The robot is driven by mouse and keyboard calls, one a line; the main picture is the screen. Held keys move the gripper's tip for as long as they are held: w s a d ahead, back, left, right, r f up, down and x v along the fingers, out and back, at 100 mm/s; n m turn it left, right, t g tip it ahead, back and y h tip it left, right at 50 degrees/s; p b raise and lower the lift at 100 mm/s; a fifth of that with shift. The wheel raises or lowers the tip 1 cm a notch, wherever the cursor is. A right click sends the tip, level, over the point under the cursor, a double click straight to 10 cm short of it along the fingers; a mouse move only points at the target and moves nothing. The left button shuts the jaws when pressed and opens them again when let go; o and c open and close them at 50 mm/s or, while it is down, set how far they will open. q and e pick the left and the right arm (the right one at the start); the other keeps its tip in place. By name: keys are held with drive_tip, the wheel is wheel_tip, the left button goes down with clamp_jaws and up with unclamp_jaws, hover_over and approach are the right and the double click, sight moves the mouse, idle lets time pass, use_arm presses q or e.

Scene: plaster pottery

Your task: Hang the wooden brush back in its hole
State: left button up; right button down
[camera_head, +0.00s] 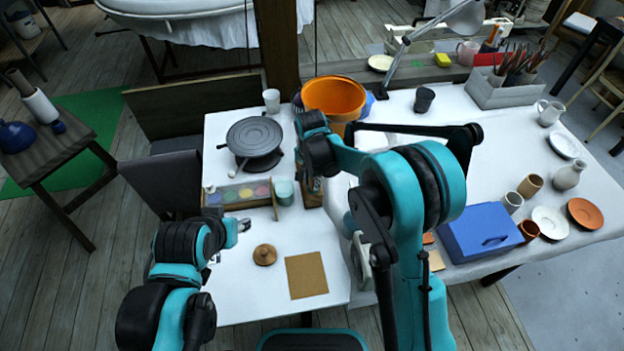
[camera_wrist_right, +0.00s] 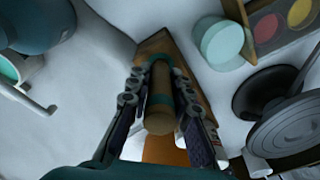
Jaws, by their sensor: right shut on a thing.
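The wooden brush (camera_wrist_right: 160,115) is held in my right gripper (camera_wrist_right: 158,82), which is shut on it; its brown handle end with a teal band faces the wrist camera. A brown wooden block (camera_wrist_right: 153,47) lies just beyond the fingertips. The brush's far end and the hole are hidden, so I cannot tell whether it is in the hole. In the head view, the wooden block (camera_head: 311,196) stands on the white table below my right gripper (camera_head: 313,184), mostly covered by my arm. My left gripper (camera_head: 240,228) is over the table's left part, its jaw opening unclear.
A teal cup (camera_head: 284,192) and a paint box (camera_head: 238,193) stand left of the block. A dark turntable (camera_head: 254,137) is behind them, an orange bucket (camera_head: 334,95) farther back. A wooden lid (camera_head: 264,254) and tan board (camera_head: 306,275) lie in front.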

drive_tip(key=shift+f, duration=0.45)
drive_tip(key=shift+f+b, duration=0.25)
drive_tip(key=shift+b, duration=0.15)
drive_tip(key=c, duration=1.3)
unclamp_jaws()
drive_tip(key=shift+r, duration=0.1)
